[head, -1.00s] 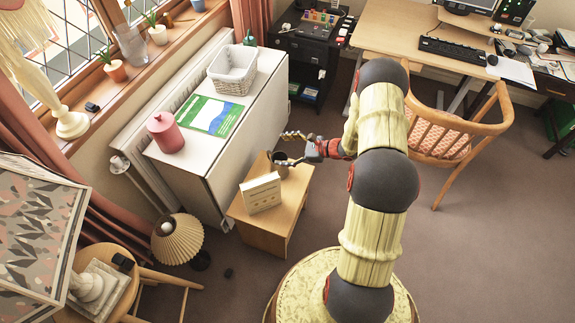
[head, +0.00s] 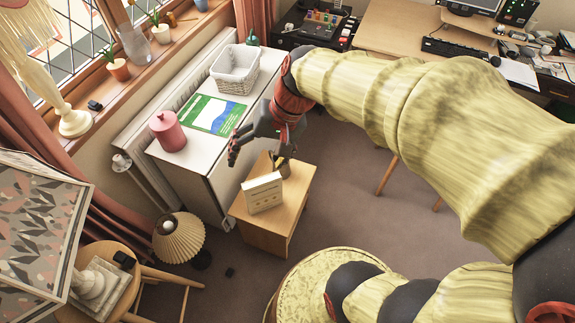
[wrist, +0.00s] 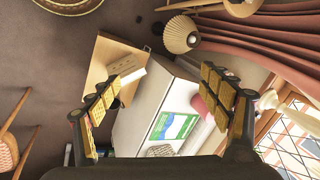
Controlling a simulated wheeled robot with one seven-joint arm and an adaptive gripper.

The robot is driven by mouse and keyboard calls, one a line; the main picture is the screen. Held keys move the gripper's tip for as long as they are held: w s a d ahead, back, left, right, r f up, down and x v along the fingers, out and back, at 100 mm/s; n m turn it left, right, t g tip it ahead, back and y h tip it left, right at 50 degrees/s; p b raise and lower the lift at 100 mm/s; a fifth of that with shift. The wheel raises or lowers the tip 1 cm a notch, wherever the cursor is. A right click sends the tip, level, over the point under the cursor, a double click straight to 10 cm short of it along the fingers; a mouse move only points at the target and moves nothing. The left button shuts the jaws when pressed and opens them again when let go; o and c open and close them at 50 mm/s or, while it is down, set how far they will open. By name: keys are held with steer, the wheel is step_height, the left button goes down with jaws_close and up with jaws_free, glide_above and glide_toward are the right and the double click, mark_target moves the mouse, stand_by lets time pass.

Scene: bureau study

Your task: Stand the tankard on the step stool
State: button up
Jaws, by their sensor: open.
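A small dark grey cup (head: 284,170), which looks like the tankard, stands on a low wooden box-shaped stand (head: 268,232), partly hidden by a finger of my gripper (head: 257,156). I cannot tell whether this stand is the step stool; it also shows in the wrist view (wrist: 103,55). My gripper is open, its fingers pointing down above the stand and the white cabinet's edge, with nothing between them. In the wrist view my gripper (wrist: 172,80) has its fingers wide apart, and the left finger covers the area where the cup stands.
A pleated lamp (head: 176,240) stands left. Floor at right is open.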

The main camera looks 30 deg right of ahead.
steer(key=s+d+r+n+t+h, duration=0.2)
steer(key=s+r+n, duration=0.3)
steer(key=s, duration=0.4)
steer(key=shift+d+r+t+h, duration=0.4)
steer(key=shift+t+h, duration=0.2)
steer(key=shift+h, duration=0.2)
stand_by(0.3)
